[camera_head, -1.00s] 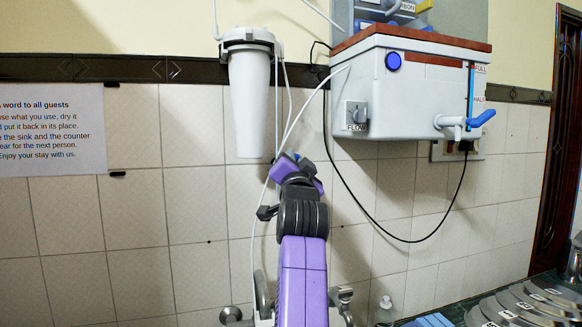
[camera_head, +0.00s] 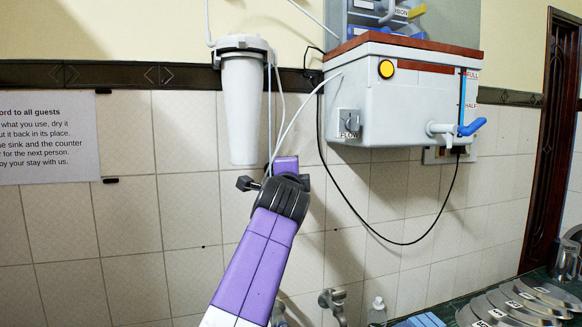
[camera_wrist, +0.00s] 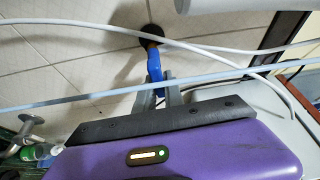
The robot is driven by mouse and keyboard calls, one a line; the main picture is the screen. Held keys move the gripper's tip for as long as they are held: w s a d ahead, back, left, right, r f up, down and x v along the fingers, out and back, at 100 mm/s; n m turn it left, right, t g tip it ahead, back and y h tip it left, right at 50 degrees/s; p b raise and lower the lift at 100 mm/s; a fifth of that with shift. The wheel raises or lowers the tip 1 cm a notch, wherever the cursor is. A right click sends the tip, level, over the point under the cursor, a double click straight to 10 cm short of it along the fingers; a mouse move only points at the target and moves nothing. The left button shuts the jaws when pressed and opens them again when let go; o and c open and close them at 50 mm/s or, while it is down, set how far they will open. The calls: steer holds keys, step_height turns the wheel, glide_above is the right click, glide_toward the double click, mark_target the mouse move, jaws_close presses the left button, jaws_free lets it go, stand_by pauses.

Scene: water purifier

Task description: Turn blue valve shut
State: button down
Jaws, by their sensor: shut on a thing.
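In the wrist view a blue valve handle (camera_wrist: 153,59) stands out from a dark fitting (camera_wrist: 151,32) on the tiled wall. My gripper (camera_wrist: 160,89) is shut on the near end of this handle, with a grey finger on each side of it. The handle runs roughly in line with the fingers. In the head view my purple arm hides my gripper and this valve.
A white filter housing (camera_head: 241,105) hangs above my arm. The purifier box (camera_head: 402,95) is to the right, with a lit orange button (camera_head: 386,69) and a blue-levered tap (camera_head: 471,127). Pale tubes (camera_wrist: 95,102) cross in front of my gripper.

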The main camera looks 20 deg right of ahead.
steer(key=shift+d+f+m, duration=0.1)
steer(key=shift+f+m, duration=0.15)
steer(key=shift+m, duration=0.15)
steer(key=c, duration=1.4)
jaws_free()
steer(key=shift+c, duration=0.2)
steer(key=b+v, duration=0.2)
steer(key=v, duration=0.6)
steer(key=shift+w+r, duration=0.1)
